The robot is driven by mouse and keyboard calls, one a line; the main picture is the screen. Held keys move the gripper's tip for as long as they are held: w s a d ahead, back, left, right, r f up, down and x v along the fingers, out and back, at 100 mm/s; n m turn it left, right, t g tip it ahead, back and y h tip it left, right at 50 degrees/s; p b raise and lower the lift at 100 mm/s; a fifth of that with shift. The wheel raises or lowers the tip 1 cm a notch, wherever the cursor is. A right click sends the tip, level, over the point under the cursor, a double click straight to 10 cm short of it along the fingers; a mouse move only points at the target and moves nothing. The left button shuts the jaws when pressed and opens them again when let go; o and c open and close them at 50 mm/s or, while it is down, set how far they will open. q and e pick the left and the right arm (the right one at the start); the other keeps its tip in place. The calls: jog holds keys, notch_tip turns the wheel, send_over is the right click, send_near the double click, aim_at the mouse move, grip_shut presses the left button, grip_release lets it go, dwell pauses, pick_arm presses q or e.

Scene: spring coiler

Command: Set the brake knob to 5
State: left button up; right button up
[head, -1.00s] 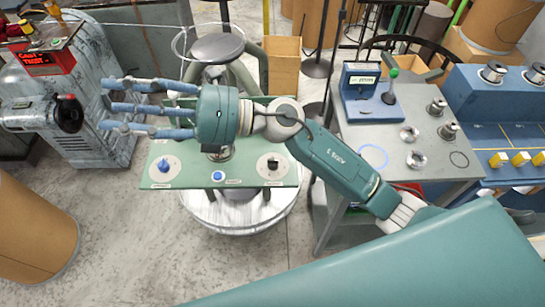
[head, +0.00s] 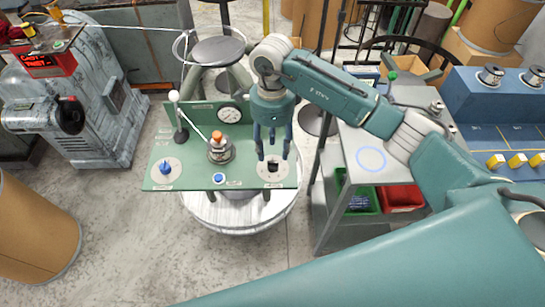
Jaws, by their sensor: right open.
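A green panel (head: 190,180) carries two knobs on round white dials. One is a blue knob (head: 166,168) at the left, the other a black knob (head: 272,167) at the right. The labels are too small to read, so I cannot tell which is the brake knob or where either points. My right gripper (head: 272,155) is open and empty, its fingers pointing down over the right dial. The fingertips are just above or beside the black knob; contact cannot be told. My left gripper is not in view.
On the panel are a round gauge (head: 230,114), an orange-topped post (head: 217,140), a blue button (head: 218,178) and a white-ball lever (head: 174,96). A grey cart (head: 345,215) with a green bin (head: 362,197) and red bin (head: 401,197) stands at the right.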

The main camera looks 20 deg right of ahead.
aim_at(272, 161)
jog(key=f+p, duration=0.1)
jog(key=f, duration=0.5)
jog(key=shift+s, duration=0.2)
jog(key=shift+a, duration=0.1)
grip_shut()
